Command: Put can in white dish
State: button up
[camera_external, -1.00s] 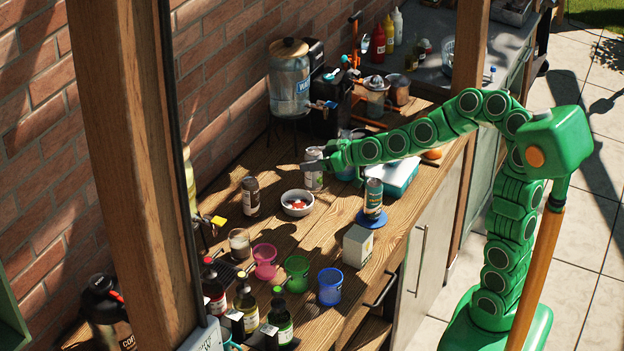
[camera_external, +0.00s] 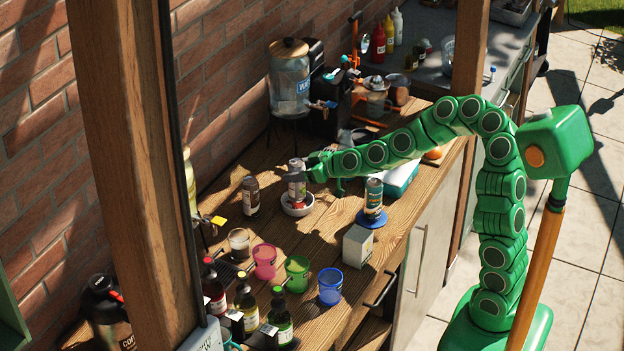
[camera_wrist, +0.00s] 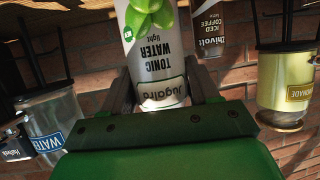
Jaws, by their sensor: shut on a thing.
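The can is upright in the outside view, at the white dish (camera_external: 297,210). The dish is a small round bowl with something red in it, partly hidden behind the can. I cannot tell whether the can touches the dish.
Another can (camera_external: 373,197) stands on a blue coaster to the right. A white box (camera_external: 357,246) and coloured cups (camera_external: 297,272) are nearer the front. A water dispenser (camera_external: 289,82) stands behind.

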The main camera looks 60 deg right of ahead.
jog(key=shift+f, duration=1.35)
jog(key=shift+f, duration=0.1)
jog(key=o, duration=1.2)
jog(key=shift+o, duration=0.2)
jog(key=shift+s+d+r, duration=0.15)
jog(key=shift+s+r, duration=0.2)
jog(key=shift+s, duration=0.2)
jog(key=a+v, duration=0.1)
jog(key=v, duration=0.5)
jog(key=shift+s+d, duration=0.15)
jog(key=shift+d, duration=0.25)
